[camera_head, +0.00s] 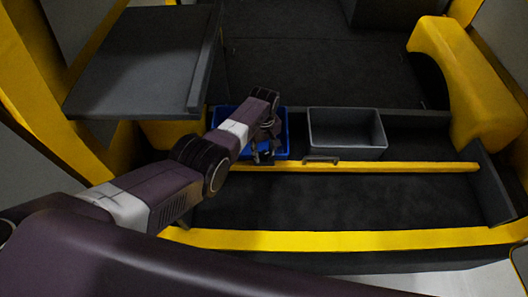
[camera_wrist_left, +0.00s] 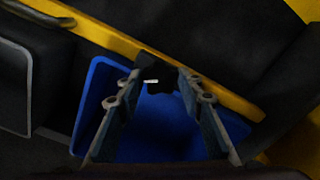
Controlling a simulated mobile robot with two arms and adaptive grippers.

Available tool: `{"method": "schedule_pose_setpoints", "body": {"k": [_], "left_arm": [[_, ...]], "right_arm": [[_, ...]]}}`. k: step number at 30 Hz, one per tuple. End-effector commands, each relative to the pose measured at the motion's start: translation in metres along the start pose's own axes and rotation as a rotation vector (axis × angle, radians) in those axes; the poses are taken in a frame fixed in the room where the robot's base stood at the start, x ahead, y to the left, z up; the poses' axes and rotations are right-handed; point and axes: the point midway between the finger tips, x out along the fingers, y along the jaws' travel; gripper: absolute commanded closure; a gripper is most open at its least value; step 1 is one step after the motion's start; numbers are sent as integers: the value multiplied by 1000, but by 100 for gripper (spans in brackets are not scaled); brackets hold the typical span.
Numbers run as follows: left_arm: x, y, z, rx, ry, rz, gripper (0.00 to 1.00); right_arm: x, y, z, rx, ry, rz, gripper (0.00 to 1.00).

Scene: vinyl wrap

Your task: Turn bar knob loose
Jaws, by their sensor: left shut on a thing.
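The bar (camera_head: 400,167) is a long yellow beam across the van's load area; in the left wrist view it runs diagonally (camera_wrist_left: 226,97). The knob (camera_wrist_left: 157,68) is a dark, lobed piece at the bar's near edge, with a small white mark beside it. My left gripper (camera_head: 264,157) reaches down to the bar's left part. In the left wrist view its two fingers (camera_wrist_left: 160,82) are shut on the knob, one on each side. The fingers hide part of the knob, and it is hard to make out in the head view. My right gripper is out of view.
A blue bin (camera_head: 282,140) lies right behind and under my left gripper. A grey bin (camera_head: 346,128) stands to its right. A grey handle (camera_head: 322,159) sits on the bar. A dark panel (camera_head: 140,60) juts in at upper left. The dark floor before the bar is clear.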

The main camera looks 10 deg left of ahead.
Motion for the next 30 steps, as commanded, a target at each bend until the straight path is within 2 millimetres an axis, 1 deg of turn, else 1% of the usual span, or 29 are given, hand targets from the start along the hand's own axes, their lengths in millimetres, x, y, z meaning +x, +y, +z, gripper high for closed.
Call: {"method": "schedule_pose_setpoints", "body": {"k": [3, 4, 8, 9, 20, 26, 29, 30], "left_arm": [[-2, 1, -2, -2, 3, 4, 90], [-2, 1, -2, -2, 3, 4, 64], [-1, 1, -1, -1, 2, 3, 49], [-1, 1, -1, -1, 2, 2, 48], [-3, 0, 0, 0, 1, 1, 48], [-16, 1, -1, 0, 1, 3, 48], [-26, 0, 0, -1, 2, 4, 48], [-32, 1, -1, 0, 2, 5, 48]], "right_arm": [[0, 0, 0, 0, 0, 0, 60], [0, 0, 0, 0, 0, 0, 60], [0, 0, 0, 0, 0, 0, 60], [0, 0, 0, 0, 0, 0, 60], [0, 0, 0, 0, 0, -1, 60], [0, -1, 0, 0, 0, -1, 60], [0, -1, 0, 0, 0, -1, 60], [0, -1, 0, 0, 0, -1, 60]]}}
